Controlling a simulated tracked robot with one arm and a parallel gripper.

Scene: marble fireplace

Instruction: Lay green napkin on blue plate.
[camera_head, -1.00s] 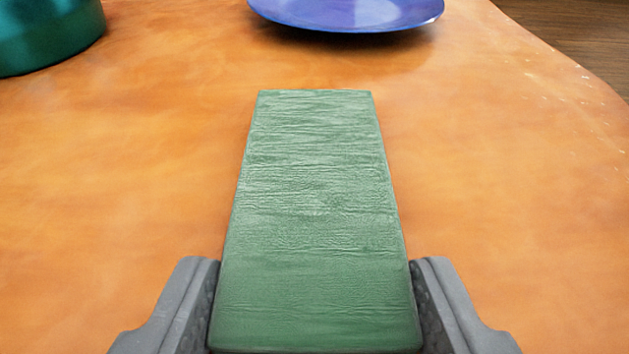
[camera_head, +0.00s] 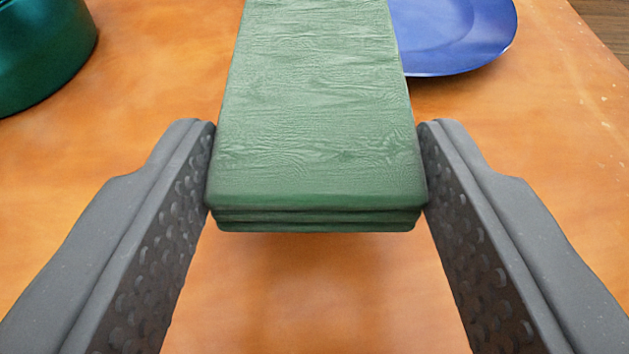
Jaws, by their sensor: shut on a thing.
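The green napkin (camera_head: 315,110) is a long folded block with layered edges, in the middle of the view. My gripper (camera_head: 316,165) is shut on its near end, one dark grey finger against each side. A shadow on the table below its near edge suggests that it is off the surface. The blue plate (camera_head: 455,35) lies on the table at the upper right. The napkin's far part hides the plate's left side, and the top of the picture cuts off both.
A dark green round container (camera_head: 40,50) stands at the upper left, partly cut off. The orange-brown table (camera_head: 130,110) is clear around the napkin. The table's edge and a dark wooden floor (camera_head: 605,20) show at the upper right.

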